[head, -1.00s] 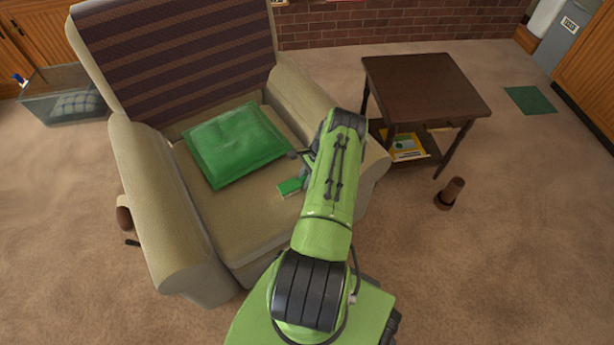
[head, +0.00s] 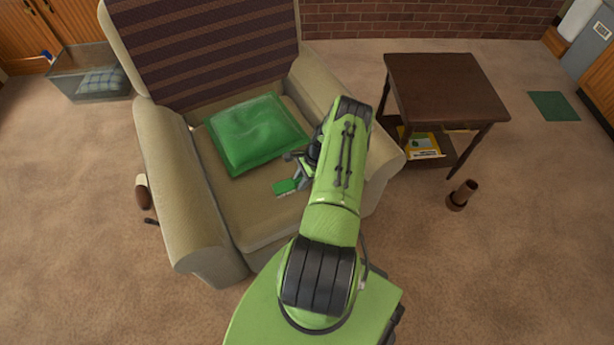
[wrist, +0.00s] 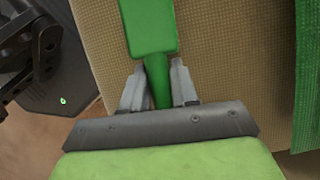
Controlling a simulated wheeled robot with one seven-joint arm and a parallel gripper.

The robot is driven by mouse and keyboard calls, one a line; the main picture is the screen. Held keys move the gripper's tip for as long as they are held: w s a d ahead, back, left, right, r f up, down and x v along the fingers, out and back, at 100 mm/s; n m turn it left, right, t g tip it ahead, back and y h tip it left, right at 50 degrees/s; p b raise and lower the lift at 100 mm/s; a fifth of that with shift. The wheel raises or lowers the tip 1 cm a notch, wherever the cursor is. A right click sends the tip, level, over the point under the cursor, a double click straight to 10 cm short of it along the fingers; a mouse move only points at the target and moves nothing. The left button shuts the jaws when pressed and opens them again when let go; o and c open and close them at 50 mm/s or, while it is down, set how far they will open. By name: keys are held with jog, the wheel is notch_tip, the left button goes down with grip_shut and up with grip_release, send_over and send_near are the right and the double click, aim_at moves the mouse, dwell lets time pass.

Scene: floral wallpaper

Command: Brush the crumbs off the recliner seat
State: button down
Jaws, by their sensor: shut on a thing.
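The beige recliner (head: 262,218) stands left of centre in the head view, with a striped back. Its seat fabric also fills much of the wrist view (wrist: 225,60). My gripper (head: 299,170) is over the right part of the seat. In the wrist view my gripper (wrist: 159,88) is shut on the handle of a green brush (wrist: 149,28). The brush head (head: 286,187) shows over the seat in the head view; I cannot tell if it touches the fabric. I cannot make out any crumbs. My arm hides part of the seat's right side.
A green cushion (head: 255,133) lies at the back of the seat. A dark side table (head: 445,85) stands right of the recliner, with a brown cylindrical object (head: 462,195) on the floor. A clear bin (head: 88,75) is at the far left.

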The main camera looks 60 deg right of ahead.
aim_at(288, 185)
jog(key=shift+w+a+f+p, duration=0.1)
jog(key=shift+w+a+p, duration=0.2)
jog(key=shift+a, duration=0.45)
jog(key=shift+w+a+r+p, duration=0.15)
jog(key=shift+w+a, duration=0.3)
jog(key=shift+a, duration=0.35)
jog(key=shift+w+a+f+p, duration=0.2)
jog(key=shift+w+a, duration=0.15)
jog(key=shift+a, duration=0.4)
jog(key=shift+d+r+p, duration=0.2)
jog(key=shift+r+p, duration=1.95)
jog(key=shift+r, duration=1)
notch_tip(288, 185, up, 3)
jog(key=shift+r+p, duration=0.1)
jog(key=shift+p, duration=0.9)
notch_tip(288, 185, down, 7)
jog(key=b, duration=0.6)
jog(key=shift+d+b, duration=0.1)
jog(key=shift+b, duration=0.25)
